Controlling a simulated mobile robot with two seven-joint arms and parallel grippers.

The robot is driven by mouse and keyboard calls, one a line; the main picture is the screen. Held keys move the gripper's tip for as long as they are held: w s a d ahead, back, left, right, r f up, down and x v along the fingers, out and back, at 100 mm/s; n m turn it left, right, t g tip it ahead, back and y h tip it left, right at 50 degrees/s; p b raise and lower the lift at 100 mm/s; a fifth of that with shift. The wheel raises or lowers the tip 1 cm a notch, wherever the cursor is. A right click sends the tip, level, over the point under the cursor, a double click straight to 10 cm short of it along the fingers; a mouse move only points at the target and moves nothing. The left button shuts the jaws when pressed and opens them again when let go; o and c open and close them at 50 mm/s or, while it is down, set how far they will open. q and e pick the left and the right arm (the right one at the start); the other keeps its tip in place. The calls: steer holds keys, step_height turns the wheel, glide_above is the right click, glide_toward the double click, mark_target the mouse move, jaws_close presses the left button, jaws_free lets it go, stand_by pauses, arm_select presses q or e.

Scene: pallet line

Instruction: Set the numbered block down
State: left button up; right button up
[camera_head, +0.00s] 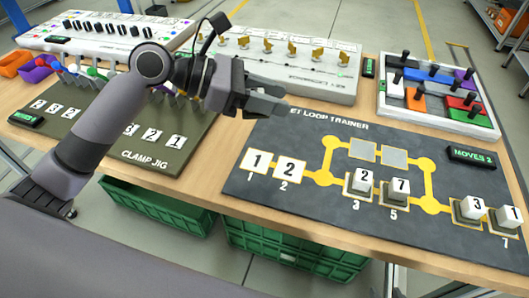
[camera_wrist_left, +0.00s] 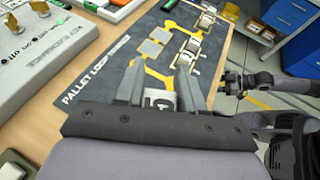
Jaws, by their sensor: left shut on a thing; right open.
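My left gripper (camera_head: 268,100) is above the back left edge of the dark pallet loop trainer board (camera_head: 255,203). In the left wrist view it is shut on a white numbered block (camera_wrist_left: 160,100); the number is not clear. The head view hides this block. White blocks marked 2 (camera_head: 363,180), 7 (camera_head: 398,187), 3 (camera_head: 473,206) and 1 (camera_head: 507,216) stand on the board. White squares 1 (camera_head: 257,161) and 2 (camera_head: 288,169) are at its left and look bare. My right gripper (camera_wrist_left: 228,85) is open, at the right in the left wrist view.
The green clamp jig (camera_head: 100,148) lies to the left. A white panel with yellow levers (camera_head: 290,72) stands behind the board, and a tray of coloured pieces (camera_head: 440,118) at the back right. Two grey pads (camera_head: 393,157) on the board are clear.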

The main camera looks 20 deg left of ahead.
mark_target(269, 159)
arm_select(q)
step_height(269, 159, down, 13)
steer(key=shift+f+b, duration=0.1)
steer(key=shift+b, duration=0.95)
steer(key=shift+f, duration=0.2)
steer(key=o, duration=1.1)
steer(key=shift+f, duration=0.15)
steer(key=v, duration=1.2)
